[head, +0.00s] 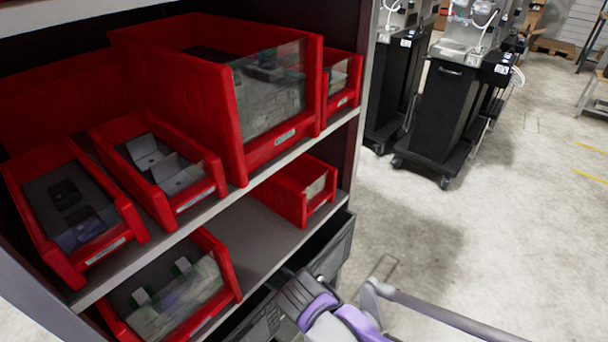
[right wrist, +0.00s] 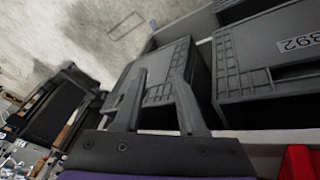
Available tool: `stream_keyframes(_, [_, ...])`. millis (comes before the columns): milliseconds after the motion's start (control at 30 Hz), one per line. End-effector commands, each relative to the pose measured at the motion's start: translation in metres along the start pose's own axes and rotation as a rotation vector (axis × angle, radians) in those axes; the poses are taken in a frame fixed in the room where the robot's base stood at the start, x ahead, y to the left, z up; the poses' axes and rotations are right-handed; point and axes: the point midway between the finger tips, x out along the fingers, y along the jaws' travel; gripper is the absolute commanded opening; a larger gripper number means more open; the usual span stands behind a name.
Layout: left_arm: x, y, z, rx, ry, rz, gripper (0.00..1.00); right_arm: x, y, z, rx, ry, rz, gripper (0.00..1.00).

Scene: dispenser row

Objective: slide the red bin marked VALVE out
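Several red bins stand on two shelf levels in the head view. The labels are too small to read, so I cannot tell which is marked VALVE. The upper level has a bin with dark items (head: 33,223), a bin with white boxes (head: 150,206), a large tall bin (head: 192,103) and a small bin (head: 343,103). The lower level has a bin with a clear front (head: 220,262) and a small bin (head: 290,191). My right gripper (right wrist: 160,76) is open and empty, beside the lower shelf, apart from the bins. My left gripper is out of view.
Grey crates, one numbered 392 (right wrist: 270,60), are in front of my right gripper in the wrist view; a red corner (right wrist: 298,162) shows lower right. The lower shelf (head: 243,232) is bare between its bins. Black carts (head: 440,110) stand behind open floor.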

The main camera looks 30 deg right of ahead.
Motion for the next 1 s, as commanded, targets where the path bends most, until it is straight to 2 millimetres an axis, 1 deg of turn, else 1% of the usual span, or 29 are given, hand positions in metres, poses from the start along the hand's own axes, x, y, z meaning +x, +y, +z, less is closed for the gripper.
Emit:
stream_keyframes(33, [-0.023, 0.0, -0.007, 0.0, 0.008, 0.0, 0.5, -0.017, 0.008, -0.023, 0.044, 0.018, 0.047, 0.4])
stream_keyframes(167, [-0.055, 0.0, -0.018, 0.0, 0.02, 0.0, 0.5, -0.033, 0.024, -0.069, 0.177, 0.077, 0.172, 0.4])
stream_keyframes(200, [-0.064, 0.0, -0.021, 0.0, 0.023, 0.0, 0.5, -0.038, 0.028, -0.083, 0.219, 0.1, 0.21, 0.4])
stream_keyframes(267, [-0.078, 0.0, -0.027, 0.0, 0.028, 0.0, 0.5, -0.044, 0.034, -0.104, 0.283, 0.141, 0.263, 0.4])
stream_keyframes(300, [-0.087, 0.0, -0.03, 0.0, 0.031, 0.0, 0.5, -0.048, 0.037, -0.118, 0.327, 0.172, 0.297, 0.4])
stream_keyframes(400, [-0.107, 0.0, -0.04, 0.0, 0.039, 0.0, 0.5, -0.058, 0.044, -0.152, 0.436, 0.258, 0.377, 0.4])
stream_keyframes(500, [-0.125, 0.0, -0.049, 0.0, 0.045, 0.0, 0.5, -0.066, 0.048, -0.183, 0.541, 0.355, 0.443, 0.4])
stream_keyframes(600, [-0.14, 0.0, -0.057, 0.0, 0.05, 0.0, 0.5, -0.073, 0.05, -0.208, 0.631, 0.449, 0.49, 0.4])
stream_keyframes(700, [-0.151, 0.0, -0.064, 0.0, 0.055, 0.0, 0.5, -0.078, 0.051, -0.228, 0.706, 0.533, 0.522, 0.4])
stream_keyframes(767, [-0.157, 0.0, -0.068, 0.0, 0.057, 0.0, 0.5, -0.081, 0.051, -0.237, 0.744, 0.579, 0.534, 0.4])
stream_keyframes(867, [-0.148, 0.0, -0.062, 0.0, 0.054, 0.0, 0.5, -0.073, 0.047, -0.241, 0.766, 0.606, 0.519, 0.4])
stream_keyframes(1000, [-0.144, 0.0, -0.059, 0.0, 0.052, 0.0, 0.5, -0.07, 0.044, -0.248, 0.781, 0.628, 0.499, 0.4])
